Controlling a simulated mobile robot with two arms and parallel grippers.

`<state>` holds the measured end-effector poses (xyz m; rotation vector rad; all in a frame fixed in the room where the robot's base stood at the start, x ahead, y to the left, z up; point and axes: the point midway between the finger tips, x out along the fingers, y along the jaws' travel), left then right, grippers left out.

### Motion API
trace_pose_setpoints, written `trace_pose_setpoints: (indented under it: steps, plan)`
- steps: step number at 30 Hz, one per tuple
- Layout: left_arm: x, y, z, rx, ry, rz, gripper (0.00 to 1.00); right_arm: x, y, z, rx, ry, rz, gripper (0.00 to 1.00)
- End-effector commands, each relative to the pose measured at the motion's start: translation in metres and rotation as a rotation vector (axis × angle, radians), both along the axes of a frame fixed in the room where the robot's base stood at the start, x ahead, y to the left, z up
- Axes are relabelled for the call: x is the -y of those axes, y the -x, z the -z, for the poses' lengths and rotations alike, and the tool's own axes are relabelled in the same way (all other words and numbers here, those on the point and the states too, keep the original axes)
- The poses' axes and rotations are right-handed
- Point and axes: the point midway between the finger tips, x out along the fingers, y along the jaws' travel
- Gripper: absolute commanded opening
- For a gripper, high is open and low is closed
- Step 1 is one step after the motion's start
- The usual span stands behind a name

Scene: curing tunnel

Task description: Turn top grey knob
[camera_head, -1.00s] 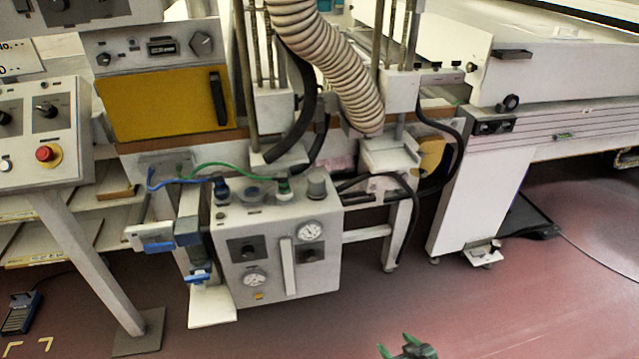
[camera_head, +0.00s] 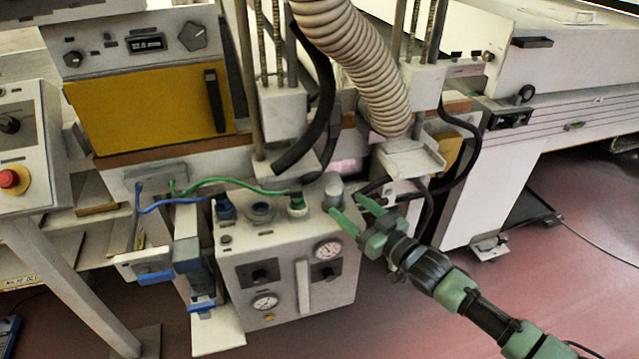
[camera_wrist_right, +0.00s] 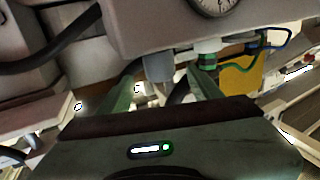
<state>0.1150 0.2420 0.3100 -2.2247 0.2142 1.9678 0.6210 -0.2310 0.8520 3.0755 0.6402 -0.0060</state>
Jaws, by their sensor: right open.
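The top grey knob (camera_head: 333,191) is a short grey cylinder standing on the right end of the top of the white control box (camera_head: 285,243). In the right wrist view the grey knob (camera_wrist_right: 158,67) shows between the two green fingers, past their tips. My right gripper (camera_head: 348,206) is open and empty, with its green fingertips just right of and in front of the knob. It also fills the lower part of the right wrist view (camera_wrist_right: 162,88). I cannot tell whether a finger touches the knob. My left gripper is out of view.
A green fitting with its hose (camera_head: 296,203) stands left of the knob, with a blue fitting (camera_head: 225,209) further left. A dial gauge (camera_head: 328,250) is on the box front. A ribbed duct (camera_head: 352,65) hangs above. Black hoses (camera_head: 430,215) run behind my gripper.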

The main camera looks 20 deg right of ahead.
Motion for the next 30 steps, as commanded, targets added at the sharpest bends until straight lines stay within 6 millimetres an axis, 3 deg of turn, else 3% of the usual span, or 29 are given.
trace_pose_setpoints:
  steps: [11,18,26,30]
  plan:
    - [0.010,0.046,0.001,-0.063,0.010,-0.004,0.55,-0.022,-0.050,-0.001,0.002,0.000,0.000,0.64]
    - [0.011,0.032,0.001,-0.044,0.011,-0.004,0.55,-0.030,-0.069,0.000,-0.001,0.000,0.001,0.64]
    - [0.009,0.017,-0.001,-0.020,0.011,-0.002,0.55,-0.030,-0.070,0.001,-0.001,0.000,0.001,0.64]
    - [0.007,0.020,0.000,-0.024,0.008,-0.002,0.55,-0.030,-0.070,0.001,-0.001,0.000,0.001,0.28]
